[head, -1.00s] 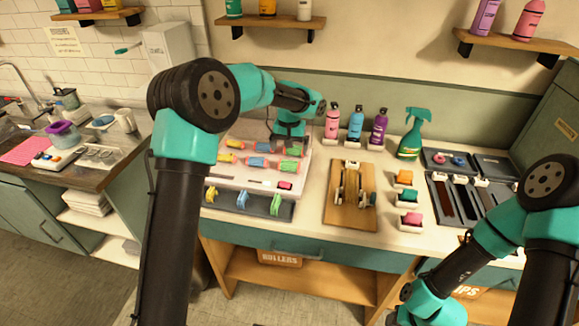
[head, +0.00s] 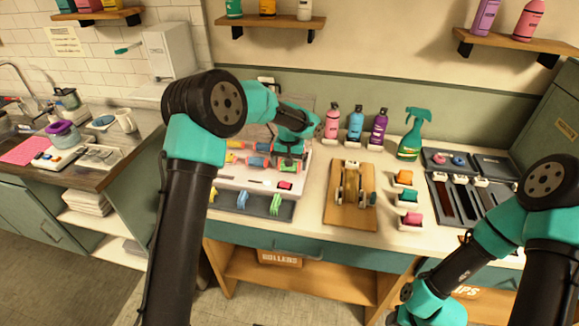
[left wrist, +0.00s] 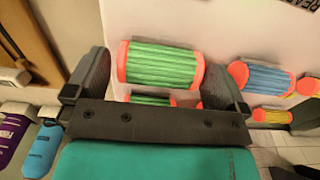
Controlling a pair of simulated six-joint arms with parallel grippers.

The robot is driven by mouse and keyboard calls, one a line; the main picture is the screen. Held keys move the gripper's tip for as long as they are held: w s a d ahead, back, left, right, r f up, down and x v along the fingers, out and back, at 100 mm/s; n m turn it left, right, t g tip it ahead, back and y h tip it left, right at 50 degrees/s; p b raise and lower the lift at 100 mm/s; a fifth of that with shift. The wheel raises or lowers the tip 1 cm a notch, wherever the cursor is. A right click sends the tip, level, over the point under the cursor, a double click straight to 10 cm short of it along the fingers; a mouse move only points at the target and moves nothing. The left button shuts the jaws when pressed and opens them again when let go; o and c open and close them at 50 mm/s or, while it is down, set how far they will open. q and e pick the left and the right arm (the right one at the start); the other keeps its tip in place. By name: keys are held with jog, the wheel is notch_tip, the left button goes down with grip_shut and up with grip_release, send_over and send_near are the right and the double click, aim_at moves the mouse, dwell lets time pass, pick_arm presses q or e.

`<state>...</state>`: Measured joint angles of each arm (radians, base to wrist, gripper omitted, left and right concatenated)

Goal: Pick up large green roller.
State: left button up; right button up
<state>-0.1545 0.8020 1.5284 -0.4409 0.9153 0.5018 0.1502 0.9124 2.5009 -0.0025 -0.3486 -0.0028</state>
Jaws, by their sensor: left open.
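The large green roller (left wrist: 160,65), ribbed green with orange-red ends, shows in the left wrist view between the two dark fingers of my left gripper (left wrist: 160,78). The fingers are open, one beyond each end of the roller; I cannot tell how far above it they are. A smaller green roller (left wrist: 150,100) is partly hidden behind the gripper's crossbar. In the head view my left gripper (head: 289,160) is over the right side of the roller display and hides the large green roller. My right arm is at the lower right; its fingers cannot be made out.
Blue rollers (left wrist: 265,78) lie beside the green ones. Pink, blue and purple bottles (head: 356,122) and a green spray bottle (head: 411,135) stand to the right at the back. A wooden board with a metal device (head: 350,205) lies right of the display.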

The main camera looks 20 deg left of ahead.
pick_arm(q)
jog(key=shift+f, duration=0.2)
dwell(0.3)
jog(key=c, duration=0.8)
jog(key=shift+r, duration=0.1)
jog(key=shift+r, duration=1.65)
jog(key=s+d, duration=0.1)
jog(key=s, duration=0.4)
jog(key=s+d+r, duration=0.1)
jog(key=s+d, duration=0.1)
jog(key=s, duration=0.3)
jog(key=s+d, duration=0.1)
jog(key=s, duration=0.4)
jog(key=shift+s+d+r, duration=0.2)
jog(key=shift+r, duration=0.05)
